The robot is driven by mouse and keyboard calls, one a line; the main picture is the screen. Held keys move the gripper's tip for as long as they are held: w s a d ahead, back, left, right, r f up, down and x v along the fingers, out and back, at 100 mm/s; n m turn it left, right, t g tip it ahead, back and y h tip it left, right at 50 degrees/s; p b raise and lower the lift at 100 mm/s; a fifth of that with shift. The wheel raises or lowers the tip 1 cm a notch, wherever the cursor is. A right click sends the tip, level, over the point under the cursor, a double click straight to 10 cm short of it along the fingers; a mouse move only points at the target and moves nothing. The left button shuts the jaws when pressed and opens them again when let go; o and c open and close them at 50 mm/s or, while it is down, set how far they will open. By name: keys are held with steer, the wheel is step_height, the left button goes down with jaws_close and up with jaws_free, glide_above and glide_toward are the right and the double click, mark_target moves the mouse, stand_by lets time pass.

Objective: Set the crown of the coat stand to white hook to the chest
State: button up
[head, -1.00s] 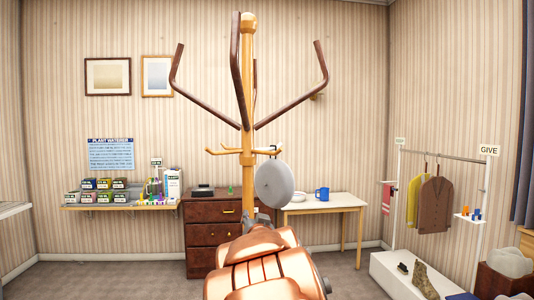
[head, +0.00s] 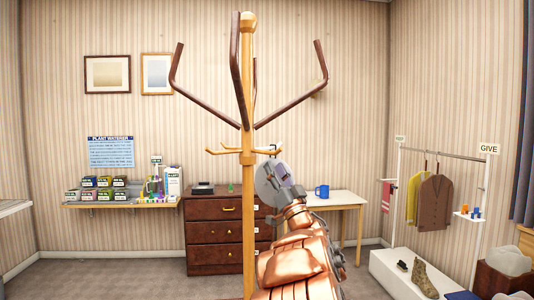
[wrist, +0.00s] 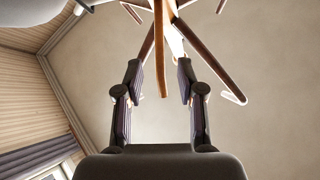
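The coat stand (head: 249,215) is an upright pale wooden post with a ball top. Its crown has long bent dark-brown arms (head: 207,101) above a ring of short pale pegs (head: 225,151). I cannot make out a white hook. The chest (head: 213,234) is a dark-brown set of drawers behind the stand.
A pale table (head: 335,198) with a blue mug (head: 322,192) stands right of the chest. A shelf of small boxes (head: 120,206) is at left. A clothes rail (head: 445,155) marked GIVE stands at right over a white platform (head: 395,272).

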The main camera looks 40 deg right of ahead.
mark_target(267, 153)
steer(key=shift+p+x, duration=1.15)
steer(key=shift+x, duration=2.4)
steer(key=shift+f, duration=0.1)
jaws_close()
